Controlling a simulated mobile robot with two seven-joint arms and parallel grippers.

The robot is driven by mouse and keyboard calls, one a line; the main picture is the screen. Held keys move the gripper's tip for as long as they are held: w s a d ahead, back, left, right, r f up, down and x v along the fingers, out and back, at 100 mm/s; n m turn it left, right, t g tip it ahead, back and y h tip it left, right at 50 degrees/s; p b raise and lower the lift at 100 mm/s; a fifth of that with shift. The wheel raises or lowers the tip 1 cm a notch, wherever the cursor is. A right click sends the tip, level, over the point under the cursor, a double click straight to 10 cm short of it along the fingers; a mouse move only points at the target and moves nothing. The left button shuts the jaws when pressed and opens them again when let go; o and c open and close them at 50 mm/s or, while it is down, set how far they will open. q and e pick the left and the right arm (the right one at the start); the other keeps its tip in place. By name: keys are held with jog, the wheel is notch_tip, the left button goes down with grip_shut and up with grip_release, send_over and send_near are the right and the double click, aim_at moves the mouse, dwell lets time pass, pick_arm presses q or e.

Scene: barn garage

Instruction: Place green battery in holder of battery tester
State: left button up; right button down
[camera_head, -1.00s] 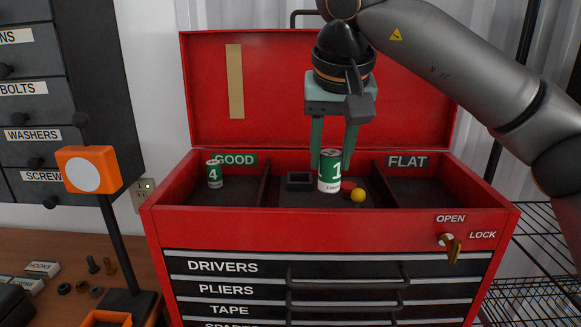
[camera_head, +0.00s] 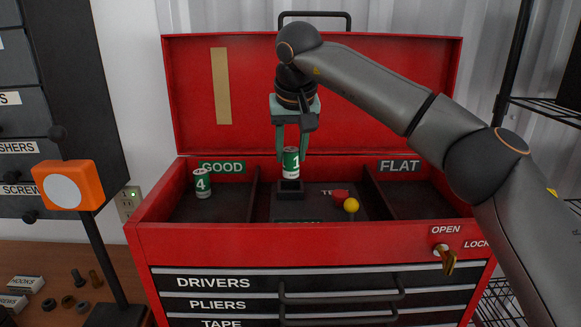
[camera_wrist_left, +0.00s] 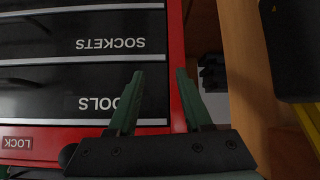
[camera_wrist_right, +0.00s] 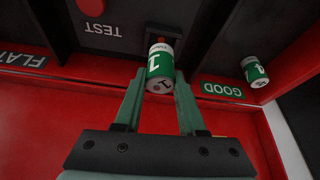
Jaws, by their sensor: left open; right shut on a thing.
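The green battery marked 1 (camera_head: 291,162) is upright between the fingers of my right gripper (camera_head: 291,154), which is shut on it. It is directly over the small dark square holder (camera_head: 289,188) in the middle compartment of the red toolbox. I cannot tell whether its lower end is inside the holder or just above it. The right wrist view also shows the battery (camera_wrist_right: 160,68) lined up with the holder (camera_wrist_right: 164,34). The tester panel is marked TEST (camera_wrist_right: 103,30). My left gripper (camera_wrist_left: 160,72) is open and empty by the toolbox's drawers.
A second green battery marked 4 (camera_head: 202,183) stands in the left compartment under the GOOD label (camera_head: 222,167). The compartment by the FLAT label (camera_head: 400,166) looks empty. An orange device (camera_head: 68,185) stands left of the toolbox.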

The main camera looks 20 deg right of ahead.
aim_at(291, 168)
jog(key=shift+w+f, duration=0.4)
jog(key=shift+w+d+f, duration=0.1)
jog(key=shift+w+f, duration=0.05)
jog(key=shift+f, duration=0.8)
jog(key=shift+w+d+f, duration=0.1)
jog(key=shift+f, duration=0.8)
jog(key=shift+a, duration=0.1)
jog(key=shift+f, duration=0.15)
jog(key=c, duration=0.5)
grip_release()
jog(key=v, duration=1.2)
